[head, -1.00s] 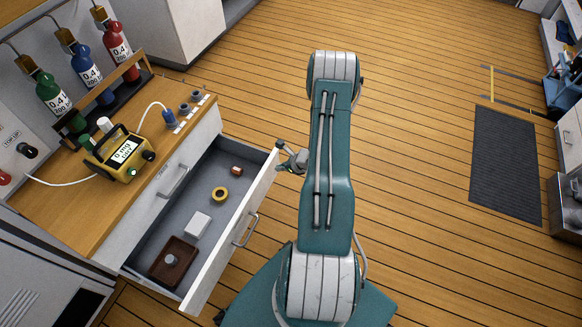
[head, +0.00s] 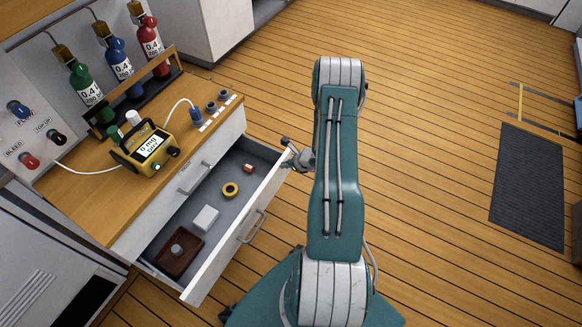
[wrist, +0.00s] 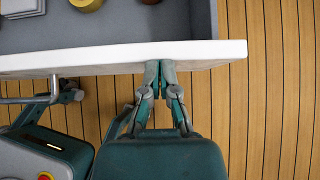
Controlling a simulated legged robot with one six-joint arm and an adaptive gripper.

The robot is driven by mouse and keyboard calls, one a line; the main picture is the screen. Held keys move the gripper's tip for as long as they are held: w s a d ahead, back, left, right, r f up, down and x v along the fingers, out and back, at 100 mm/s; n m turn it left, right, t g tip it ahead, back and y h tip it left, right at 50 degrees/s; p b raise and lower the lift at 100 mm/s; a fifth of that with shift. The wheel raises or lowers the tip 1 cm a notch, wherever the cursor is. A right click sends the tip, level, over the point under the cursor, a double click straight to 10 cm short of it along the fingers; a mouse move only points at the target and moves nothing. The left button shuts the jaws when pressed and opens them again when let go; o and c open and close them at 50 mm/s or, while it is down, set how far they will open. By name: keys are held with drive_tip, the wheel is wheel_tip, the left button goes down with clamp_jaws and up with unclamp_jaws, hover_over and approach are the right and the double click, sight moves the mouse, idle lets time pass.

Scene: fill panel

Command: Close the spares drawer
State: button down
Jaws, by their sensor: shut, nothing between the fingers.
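The spares drawer (head: 240,245) is pulled out of the white cabinet, with its white front panel and bar handle facing my arm. Inside lie a yellow roll (head: 230,190), a white box (head: 206,218), a brown tray (head: 179,252) and a small brown item (head: 248,169). My gripper (head: 297,159) is at the outer face of the front panel, near its far end and away from the handle. In the wrist view my gripper (wrist: 160,68) is shut and empty, its fingertips at the panel's edge (wrist: 110,58), seemingly touching it.
On the wooden cabinet top stand a yellow meter (head: 147,148) with a white hose, and green, blue and red bottles (head: 121,66) in a rack. A grey mat (head: 527,185) lies on the right. The plank floor between is clear.

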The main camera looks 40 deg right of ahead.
drive_tip(key=w+a, duration=0.2)
drive_tip(key=w, duration=0.5)
drive_tip(key=w+a, duration=0.3)
drive_tip(key=w, duration=0.4)
drive_tip(key=shift+w, duration=0.3)
drive_tip(key=shift+d, duration=0.1)
